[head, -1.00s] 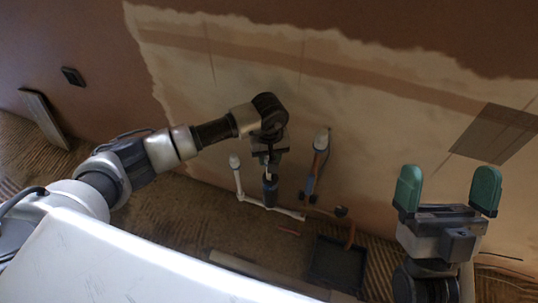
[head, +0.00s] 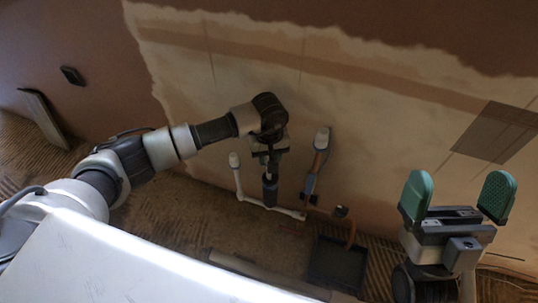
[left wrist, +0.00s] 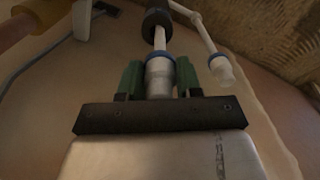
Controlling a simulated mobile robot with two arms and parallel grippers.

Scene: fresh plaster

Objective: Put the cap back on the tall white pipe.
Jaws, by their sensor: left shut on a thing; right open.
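The tall white pipe (left wrist: 160,38) runs up through a black sleeve (head: 270,188); the sleeve also shows in the left wrist view (left wrist: 157,19). My left gripper (head: 268,156) is over the pipe's top end, and in the left wrist view (left wrist: 160,70) its green fingers are shut on the pale cap (left wrist: 159,82) with a blue rim. The pipe lines up with the cap and meets its blue rim; I cannot tell how far it is seated. My right gripper (head: 459,200) is open and empty, off to the right.
A shorter white pipe with a capped end (head: 234,160) stands just left; it shows in the left wrist view (left wrist: 221,68). A white-topped blue and copper piece (head: 320,145) stands right of the pipe by the plastered wall. A dark tray (head: 337,265) lies on the floor.

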